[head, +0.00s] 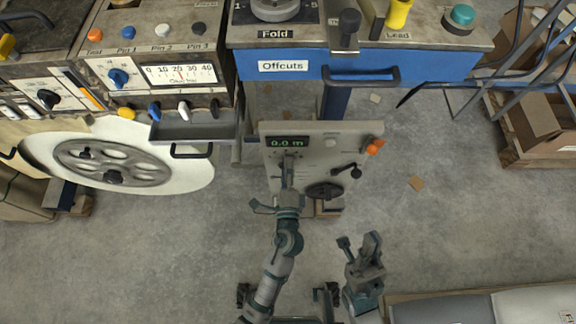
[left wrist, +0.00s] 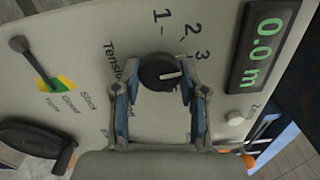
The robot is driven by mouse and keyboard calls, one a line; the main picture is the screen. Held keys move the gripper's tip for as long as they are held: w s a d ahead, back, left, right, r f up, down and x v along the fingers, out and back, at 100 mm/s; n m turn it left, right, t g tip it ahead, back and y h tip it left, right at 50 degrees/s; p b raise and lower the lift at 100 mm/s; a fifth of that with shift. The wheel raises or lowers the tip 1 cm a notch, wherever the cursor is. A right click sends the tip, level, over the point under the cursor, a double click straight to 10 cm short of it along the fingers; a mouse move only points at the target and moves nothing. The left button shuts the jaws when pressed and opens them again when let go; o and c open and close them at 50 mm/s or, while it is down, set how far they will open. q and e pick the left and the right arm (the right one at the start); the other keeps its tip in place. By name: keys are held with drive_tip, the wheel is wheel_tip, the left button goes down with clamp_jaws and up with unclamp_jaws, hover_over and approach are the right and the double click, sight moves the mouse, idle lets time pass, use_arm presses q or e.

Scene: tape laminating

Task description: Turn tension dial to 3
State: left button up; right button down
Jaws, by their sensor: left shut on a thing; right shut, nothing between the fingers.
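The tension dial (left wrist: 160,72) is a black round knob with a white pointer line, on a grey panel (head: 318,148). Numbers 1, 2 and 3 run around its upper right in the left wrist view. The white line points to the right, close to the 3 (left wrist: 202,55); I cannot tell if it lines up exactly. My left gripper (left wrist: 160,82) has its blue-sided fingers on opposite sides of the dial, shut on it. In the head view the left gripper (head: 288,172) covers the dial. My right gripper (head: 360,248) is shut and empty, apart from the panel at lower right.
The panel carries a display (head: 287,142) reading 0.0 m, a white Zero button (left wrist: 235,116), a small lever (left wrist: 36,65) over a coloured scale, a black handwheel (head: 324,191) and an orange knob (head: 375,147). A blue Offcuts drawer (head: 360,68) stands behind. Floor right of the panel is mostly clear.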

use_arm(q)
drive_tip(key=shift+a+f, duration=0.15)
drive_tip(key=shift+f, duration=0.05)
drive_tip(key=o, duration=0.9)
drive_tip(key=shift+o, duration=1)
drive_tip(key=shift+r, duration=0.1)
drive_tip(key=s, duration=1.2)
